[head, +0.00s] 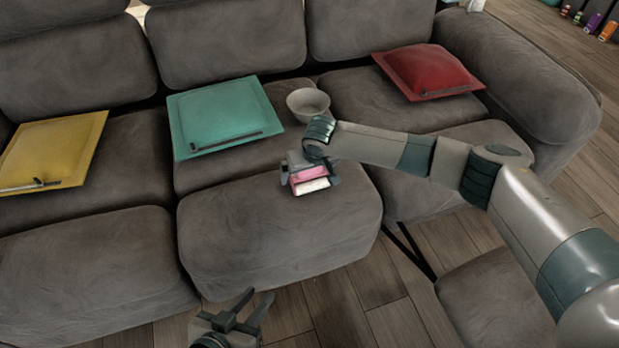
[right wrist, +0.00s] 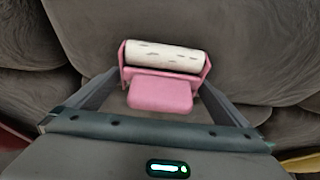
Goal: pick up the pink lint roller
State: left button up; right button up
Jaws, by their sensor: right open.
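The pink lint roller (head: 309,174) lies on the grey sofa seat, near the front edge of the middle cushion. It has a pink handle and a white roll. In the right wrist view the lint roller (right wrist: 160,92) sits between the spread fingers, handle toward the palm and white roll farther out. My right gripper (head: 312,182) is open around it, a finger on each side; I cannot tell whether either finger touches it. My left gripper (head: 250,308) is open and empty, low in front of the sofa.
A grey bowl (head: 308,103) stands on the seat just behind my right gripper. A teal cushion (head: 215,112), a yellow cushion (head: 55,148) and a red cushion (head: 428,70) lie on the sofa (head: 100,265). Thin dark items lie on the cushions. Wooden floor (head: 365,285) shows in front.

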dwell(0.3)
jog(key=c, duration=1)
jog(key=shift+r, duration=0.2)
jog(key=shift+r, duration=0.3)
notch_tip(320, 180, up, 4)
jog(key=shift+f+p, duration=0.25)
jog(key=shift+p, duration=0.3)
pick_arm(q)
jog(key=s+a+f+g, duration=0.2)
jog(key=shift+s+f+g+y, duration=0.25)
jog(key=shift+s+g+y, duration=0.05)
jog(key=shift+s+y, duration=0.1)
pick_arm(e)
jog(key=w+d+r, duration=0.6)
jog(key=w+d, duration=0.2)
jog(key=shift+w+r, duration=0.25)
jog(key=shift+r, duration=0.05)
